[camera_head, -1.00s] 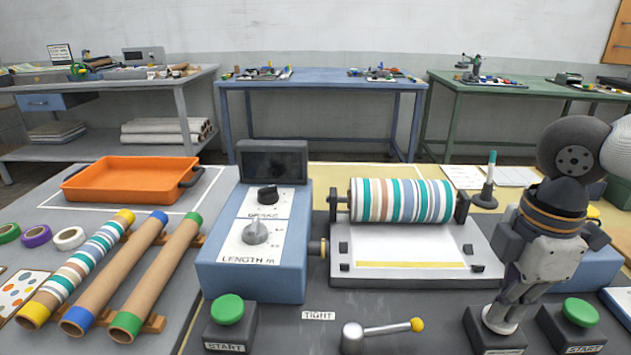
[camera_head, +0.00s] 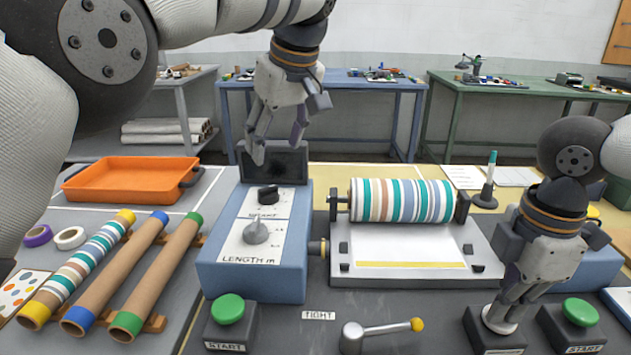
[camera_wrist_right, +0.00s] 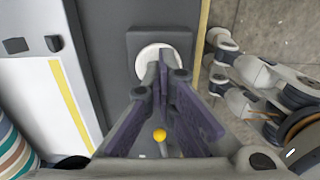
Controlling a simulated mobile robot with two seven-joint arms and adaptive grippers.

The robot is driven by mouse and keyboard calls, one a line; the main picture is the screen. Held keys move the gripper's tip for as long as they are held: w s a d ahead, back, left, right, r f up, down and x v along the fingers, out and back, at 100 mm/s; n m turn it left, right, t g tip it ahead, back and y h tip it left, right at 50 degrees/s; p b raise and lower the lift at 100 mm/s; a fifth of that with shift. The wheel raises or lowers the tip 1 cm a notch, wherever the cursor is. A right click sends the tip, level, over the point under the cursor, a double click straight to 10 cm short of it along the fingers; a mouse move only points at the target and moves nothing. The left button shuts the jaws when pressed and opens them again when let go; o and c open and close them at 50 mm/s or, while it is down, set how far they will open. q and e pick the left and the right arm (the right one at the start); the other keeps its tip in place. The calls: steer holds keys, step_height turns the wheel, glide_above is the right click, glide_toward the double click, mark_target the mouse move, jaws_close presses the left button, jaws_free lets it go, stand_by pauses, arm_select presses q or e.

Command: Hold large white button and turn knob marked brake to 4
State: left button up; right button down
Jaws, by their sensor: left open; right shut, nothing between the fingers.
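The large white button (camera_head: 497,322) sits on a dark box at the lower right; it also shows in the right wrist view (camera_wrist_right: 155,62). My right gripper (camera_head: 503,309) is shut and empty, pointing down with its fingertips at the button and covering part of it. It seems to touch the button's top, but how far the button is pressed I cannot tell. The black brake knob (camera_head: 268,194) is on the blue control box (camera_head: 252,277), above the grey length knob (camera_head: 256,232). Its dial setting is too small to read. My left gripper (camera_head: 277,152) is open and empty, in front of the dark screen above the brake knob.
A striped roller (camera_head: 402,200) lies right of the control box. A lever with a yellow end (camera_head: 417,324) and green start buttons (camera_head: 228,309) (camera_head: 580,312) stand in front. Cardboard tubes (camera_head: 113,279) and an orange tray (camera_head: 130,181) are on the left.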

mark_target(267, 188)
arm_select(q)
steer(key=x, duration=1.1)
steer(key=shift+f, duration=0.15)
steer(key=c, duration=1.2)
